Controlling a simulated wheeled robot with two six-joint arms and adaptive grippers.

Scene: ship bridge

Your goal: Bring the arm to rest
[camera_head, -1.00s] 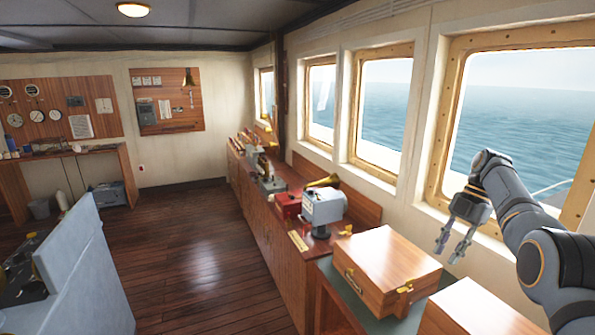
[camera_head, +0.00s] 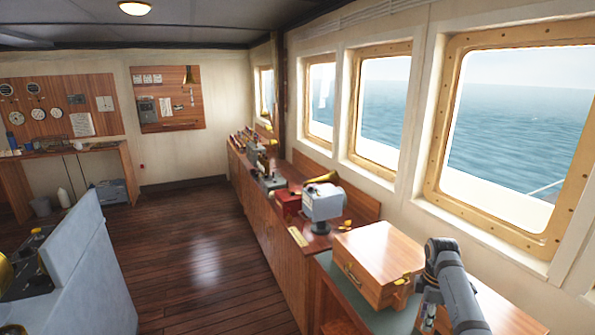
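My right gripper (camera_head: 428,318) shows at the lower right of the head view, low beside the near right corner of a closed wooden box. It is mostly hidden behind my own forearm and wrist, and its fingertips cannot be made out clearly. My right arm comes in from the bottom edge and covers part of the counter. My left arm and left gripper are not in the picture.
The wooden box (camera_head: 376,262) with brass latches sits on the green-topped counter (camera_head: 343,293). Another wooden surface (camera_head: 490,306) lies right of my arm. A grey device (camera_head: 322,203) and red box (camera_head: 288,202) stand farther along. The wooden floor (camera_head: 190,255) is clear.

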